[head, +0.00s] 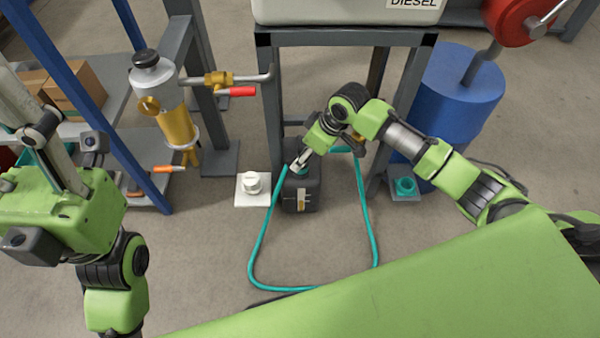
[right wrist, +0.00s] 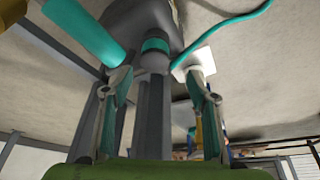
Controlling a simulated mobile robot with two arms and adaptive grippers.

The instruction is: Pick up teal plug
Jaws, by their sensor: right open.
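A teal-banded plug (right wrist: 155,46) with a grey end shows at the top of a dark can (head: 302,195); its teal (head: 301,171) is partly hidden by my gripper in the head view. My right gripper (head: 299,161) is open at the can's top. In the right wrist view its fingers (right wrist: 160,76) stand either side of the plug's grey end, with gaps; I cannot tell whether either touches. Another teal round piece (head: 405,186) sits on a grey plate to the right. My left gripper (head: 40,130) is at the far left, away from the can; its fingertips are unclear.
A teal hose (head: 258,255) loops on the floor around the can. A white cap (head: 252,183) sits on a white plate left of it. A yellow filter (head: 178,115) with a red-handled valve (head: 238,91), a blue drum (head: 455,95) and a grey stand (head: 345,38) surround the spot.

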